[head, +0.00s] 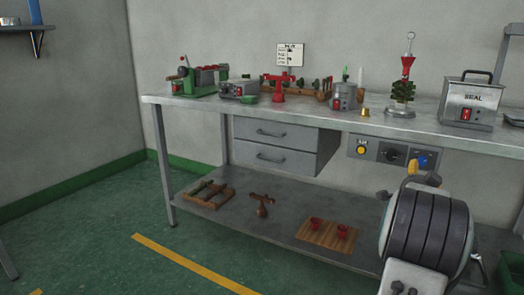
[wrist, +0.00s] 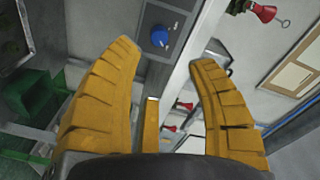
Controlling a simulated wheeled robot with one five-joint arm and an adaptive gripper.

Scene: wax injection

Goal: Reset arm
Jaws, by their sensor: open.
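My gripper (wrist: 166,52) shows in the wrist view as two ribbed yellow fingers spread apart, with nothing held between them. Beyond the fingers is the table-front panel with a blue knob (wrist: 160,37). In the head view my arm is at the lower right, in front of the workbench (head: 225,110). Only a small yellow part of the gripper (head: 425,179) shows there, just below the control panel (head: 392,153); the rest is hidden behind my arm.
The bench top holds several tools, a red-and-green tree on a stand (head: 402,92) and a metal SEAL box (head: 470,101). Two drawers (head: 272,145) hang below. A green crate (head: 512,268) stands at lower right.

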